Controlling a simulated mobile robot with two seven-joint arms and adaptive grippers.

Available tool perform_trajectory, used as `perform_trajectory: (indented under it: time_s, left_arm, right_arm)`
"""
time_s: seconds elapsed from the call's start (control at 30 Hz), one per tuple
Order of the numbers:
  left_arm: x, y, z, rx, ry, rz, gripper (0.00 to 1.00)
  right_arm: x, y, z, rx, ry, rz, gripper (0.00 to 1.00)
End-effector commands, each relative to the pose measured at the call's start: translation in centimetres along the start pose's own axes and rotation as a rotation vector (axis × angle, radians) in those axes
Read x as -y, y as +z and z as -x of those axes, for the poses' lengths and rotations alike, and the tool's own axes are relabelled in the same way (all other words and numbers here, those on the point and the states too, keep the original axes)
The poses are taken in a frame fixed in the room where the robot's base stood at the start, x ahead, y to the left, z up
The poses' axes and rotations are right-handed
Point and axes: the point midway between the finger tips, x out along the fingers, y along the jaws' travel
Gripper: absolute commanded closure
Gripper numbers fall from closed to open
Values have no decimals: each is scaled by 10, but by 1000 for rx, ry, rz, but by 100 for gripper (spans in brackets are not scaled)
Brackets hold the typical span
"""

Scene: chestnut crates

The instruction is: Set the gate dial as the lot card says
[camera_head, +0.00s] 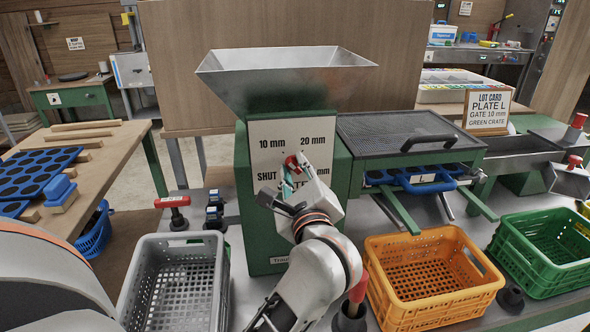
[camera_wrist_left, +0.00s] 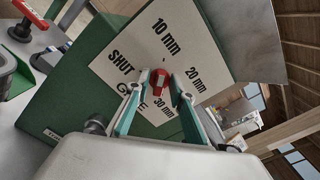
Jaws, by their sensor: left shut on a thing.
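The gate dial is a red knob (camera_head: 293,161) on the white plate (camera_head: 262,135) of the green hopper machine. The plate reads SHUT, 10 mm, 20 mm and 30 mm around it. My left gripper (camera_head: 290,176) is shut on the dial; in the left wrist view the green-tipped fingers (camera_wrist_left: 159,91) sit either side of the red knob (camera_wrist_left: 160,80). I cannot tell for sure which mark the knob points to, as the fingers partly hide it. The lot card (camera_head: 488,110) reads PLATE L, GATE 10 mm, GREEN CRATE. My right gripper is not in view.
A grey crate (camera_head: 143,278), an orange crate (camera_head: 374,271) and a green crate (camera_head: 496,242) stand in front. A steel hopper (camera_head: 285,62) tops the machine. A mesh-covered tray (camera_head: 384,132) is on its right. Red-handled levers (camera_head: 172,201) stand near the crates.

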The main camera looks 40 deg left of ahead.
Motion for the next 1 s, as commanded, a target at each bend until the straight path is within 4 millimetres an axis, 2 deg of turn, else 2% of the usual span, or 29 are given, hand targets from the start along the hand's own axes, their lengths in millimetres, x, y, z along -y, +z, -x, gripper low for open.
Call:
perform_trajectory:
  time_s: [0.1,0.13,0.17,0.53,1.0]
  left_arm:
    - [0,-1,0,-2,1,0,99]
    - [0,-1,0,-2,1,-1,75]
    - [0,-1,0,-2,1,-1,74]
    - [5,6,0,0,0,1,74]
    - [56,66,0,0,-1,5,74]
  right_arm:
    - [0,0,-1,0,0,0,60]
    - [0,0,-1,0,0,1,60]
    - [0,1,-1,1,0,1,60]
    - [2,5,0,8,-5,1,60]
    - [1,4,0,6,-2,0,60]
